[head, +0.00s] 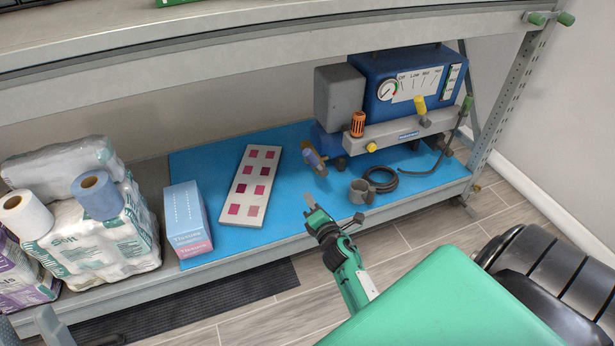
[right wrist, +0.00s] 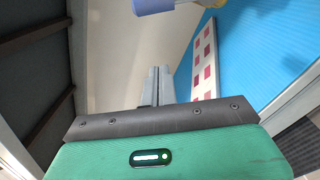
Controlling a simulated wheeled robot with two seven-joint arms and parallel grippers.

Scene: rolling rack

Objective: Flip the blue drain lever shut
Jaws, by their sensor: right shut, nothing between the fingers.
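The blue drain lever (head: 312,157) has a short blue-lavender grip and sticks out at the lower left of the blue compressor (head: 400,85), beside a brownish plate. In the right wrist view, the blue lever grip (right wrist: 152,5) is cut off by the top edge. My right gripper (head: 309,201) is in front of the shelf, below the lever in the picture and apart from it. Its fingers (right wrist: 158,84) are together with nothing between them.
The upper shelf (head: 250,60) overhangs.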

